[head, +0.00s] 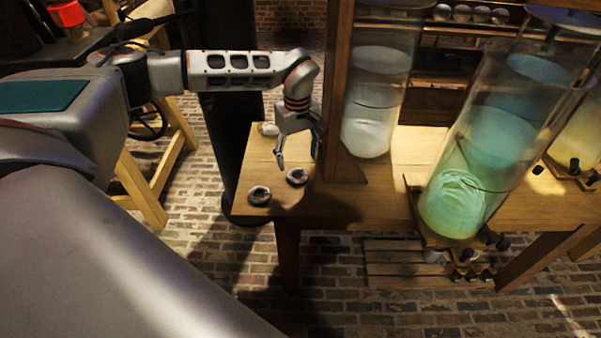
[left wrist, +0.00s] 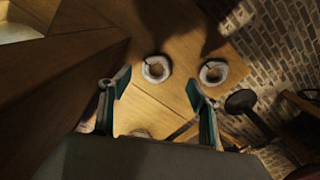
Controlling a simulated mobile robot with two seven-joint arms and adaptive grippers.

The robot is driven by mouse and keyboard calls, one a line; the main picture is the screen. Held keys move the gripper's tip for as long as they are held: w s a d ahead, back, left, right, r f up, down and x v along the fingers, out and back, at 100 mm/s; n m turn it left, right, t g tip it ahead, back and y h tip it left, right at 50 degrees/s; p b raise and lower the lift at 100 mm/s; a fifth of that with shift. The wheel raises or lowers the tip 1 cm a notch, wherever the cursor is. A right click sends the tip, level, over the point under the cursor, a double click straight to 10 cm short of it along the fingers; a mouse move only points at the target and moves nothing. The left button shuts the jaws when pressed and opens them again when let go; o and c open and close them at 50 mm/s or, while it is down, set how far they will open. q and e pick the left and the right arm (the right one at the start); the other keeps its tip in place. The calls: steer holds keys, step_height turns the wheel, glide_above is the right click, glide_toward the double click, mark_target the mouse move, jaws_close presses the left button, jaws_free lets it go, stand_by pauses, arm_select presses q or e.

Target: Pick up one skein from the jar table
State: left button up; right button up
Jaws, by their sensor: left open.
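Three small ring-shaped skeins lie on the left end of the wooden jar table (head: 340,205). One skein (head: 297,177) lies just in front of and below my left gripper (head: 298,155). Another skein (head: 259,195) is at the near left corner, and a pale one (head: 268,129) is at the back, partly hidden. My left gripper points down above the table, open and empty. In the left wrist view, one pale skein (left wrist: 156,68) shows between and beyond the fingertips (left wrist: 157,80), another skein (left wrist: 213,72) to the right. My right gripper is not in view.
A wooden post (head: 338,90) stands close to the right of my left gripper. Beyond it are a tall clear glass jar (head: 372,110) and a tilted jar with green liquid (head: 480,150). A dark column (head: 232,150) rises beside the table's left edge.

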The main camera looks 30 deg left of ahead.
mark_target(298, 172)
arm_select(q)
step_height(298, 172, down, 2)
steer(key=shift+f, duration=0.25)
steer(key=f, duration=0.3)
steer(key=f+b, duration=0.1)
steer(key=f, duration=0.1)
steer(key=shift+w+a, duration=0.15)
steer(key=shift+w, duration=0.2)
steer(key=c, duration=1)
